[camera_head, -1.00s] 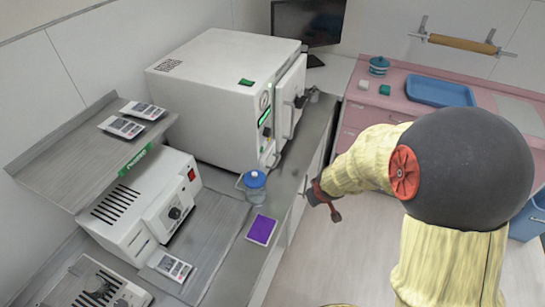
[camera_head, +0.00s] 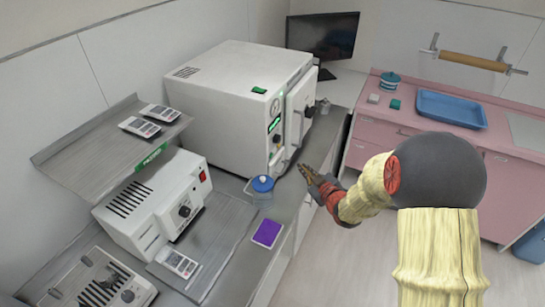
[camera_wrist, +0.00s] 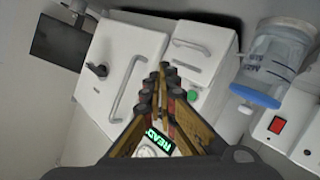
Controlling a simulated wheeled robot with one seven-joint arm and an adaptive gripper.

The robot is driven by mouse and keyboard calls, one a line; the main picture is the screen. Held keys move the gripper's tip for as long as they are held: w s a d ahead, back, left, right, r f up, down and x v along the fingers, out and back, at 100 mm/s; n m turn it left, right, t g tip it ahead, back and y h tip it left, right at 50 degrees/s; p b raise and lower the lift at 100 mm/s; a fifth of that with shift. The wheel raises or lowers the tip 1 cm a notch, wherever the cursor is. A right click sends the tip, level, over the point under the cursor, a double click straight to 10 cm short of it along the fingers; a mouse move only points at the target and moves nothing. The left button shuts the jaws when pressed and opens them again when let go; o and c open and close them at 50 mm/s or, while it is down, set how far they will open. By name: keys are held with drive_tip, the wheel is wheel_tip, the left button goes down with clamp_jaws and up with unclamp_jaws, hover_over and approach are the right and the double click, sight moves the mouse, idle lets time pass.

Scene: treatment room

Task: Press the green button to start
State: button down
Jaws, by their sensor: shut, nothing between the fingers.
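The green button (camera_wrist: 192,95) is a small round button on the front of the white sterilizer, right of my fingertips in the wrist view. The white sterilizer (camera_head: 235,85) stands on the counter in the head view, with its door (camera_head: 298,103) on the right of the control panel. A lit green display (camera_wrist: 160,141) shows between my finger bars in the wrist view. My gripper (camera_head: 304,170) is shut and empty, in front of the sterilizer's lower front, and appears apart from it. Its fingertips also show in the wrist view (camera_wrist: 162,70), close beside the button in the picture.
A clear jug with a blue lid (camera_head: 262,185) stands near the sterilizer's front corner. A purple pad (camera_head: 267,232) lies on the counter (camera_head: 238,250). A smaller white device (camera_head: 150,200) with a red switch is at left. Door handles (camera_wrist: 127,87) stick out near my fingers.

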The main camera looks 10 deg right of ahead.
sight(271, 155)
drive_tip(key=shift+a, duration=0.1)
drive_tip(key=w+a+b, duration=0.1)
drive_tip(key=w+a, duration=0.4)
drive_tip(key=a, duration=0.2)
idle(0.4)
drive_tip(key=shift+w+b, duration=0.15)
drive_tip(key=shift+b, duration=0.2)
idle(1.1)
drive_tip(key=shift+w+a, duration=0.15)
drive_tip(key=shift+a, duration=0.15)
drive_tip(key=shift+w+a+b, duration=0.25)
drive_tip(key=shift+a+b, duration=0.1)
drive_tip(key=shift+b, duration=0.2)
idle(0.6)
drive_tip(key=shift+d, duration=0.1)
drive_tip(key=shift+s+d, duration=0.5)
drive_tip(key=shift+d, duration=0.05)
idle(0.3)
